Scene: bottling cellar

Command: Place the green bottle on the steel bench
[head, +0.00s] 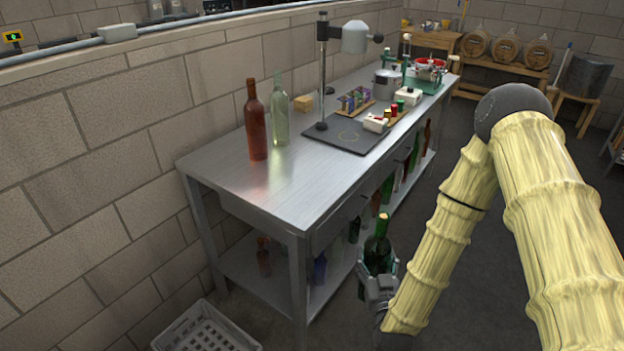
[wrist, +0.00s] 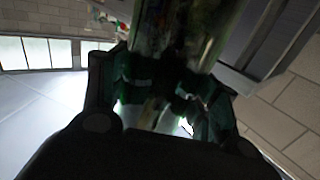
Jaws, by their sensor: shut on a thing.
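The steel bench (head: 230,180) runs along the block wall from the centre toward the back. My gripper (head: 377,265) is shut on the green bottle (head: 379,248), a dark green bottle with a tan top, held upright. It is in front of the bench's long side and appears lower than the benchtop, apart from it. In the wrist view the bottle's glass (wrist: 178,38) rises between the fingers (wrist: 165,85); its ends are out of that view. A red-brown bottle (head: 255,125) and a clear pale green bottle (head: 280,112) stand upright on the bench's near part.
Small boxes, a pot (head: 388,82) and a tray lie farther back. The benchtop's near front corner is bare. Several bottles stand on the shelf below. A grey crate (head: 205,330) is on the floor.

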